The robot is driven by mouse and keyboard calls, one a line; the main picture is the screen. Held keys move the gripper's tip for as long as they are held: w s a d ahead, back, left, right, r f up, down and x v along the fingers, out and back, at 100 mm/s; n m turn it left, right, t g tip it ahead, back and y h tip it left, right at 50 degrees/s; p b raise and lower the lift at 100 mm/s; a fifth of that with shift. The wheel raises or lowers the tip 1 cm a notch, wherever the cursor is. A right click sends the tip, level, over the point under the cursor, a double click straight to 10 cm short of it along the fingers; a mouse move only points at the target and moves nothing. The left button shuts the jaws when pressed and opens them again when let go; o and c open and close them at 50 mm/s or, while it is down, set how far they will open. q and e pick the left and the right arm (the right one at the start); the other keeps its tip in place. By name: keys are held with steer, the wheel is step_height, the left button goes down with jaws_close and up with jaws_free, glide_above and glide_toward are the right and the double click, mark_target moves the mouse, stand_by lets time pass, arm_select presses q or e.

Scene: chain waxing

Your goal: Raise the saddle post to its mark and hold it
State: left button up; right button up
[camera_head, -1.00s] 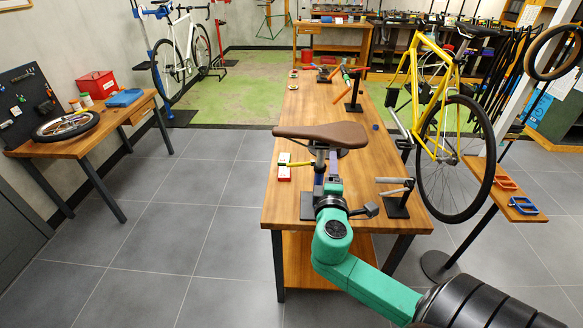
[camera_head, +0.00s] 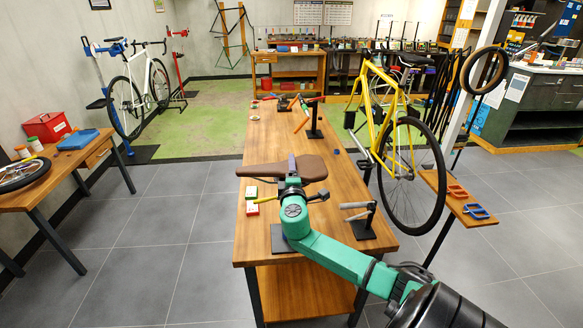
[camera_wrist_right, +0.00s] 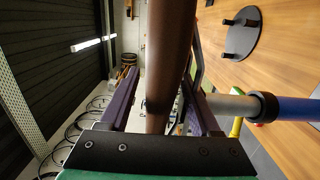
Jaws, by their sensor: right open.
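The brown saddle (camera_head: 258,170) sits at the near end of the wooden bench, over a black base plate (camera_head: 279,240). My right gripper (camera_head: 291,166), with purple fingers on a green arm, is open at the saddle. In the right wrist view the brown saddle (camera_wrist_right: 170,50) runs edge-on between the fingers, with a visible gap on the finger sides. A grey post (camera_wrist_right: 230,106) meets a black collar and a blue tube (camera_wrist_right: 298,110) at the right. In the head view my arm hides most of the post. No mark can be made out. My left gripper is out of view.
A red-and-white block (camera_head: 252,208) lies left of the base plate. A black stand with a grey lever (camera_head: 362,222) stands to the right. The yellow bicycle (camera_head: 372,110) hangs beyond the bench's right side. The middle of the bench (camera_head: 285,135) is mostly clear.

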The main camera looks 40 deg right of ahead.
steer(key=shift+a, duration=0.1)
jaws_close()
steer(key=shift+r, duration=0.15)
stand_by(1.2)
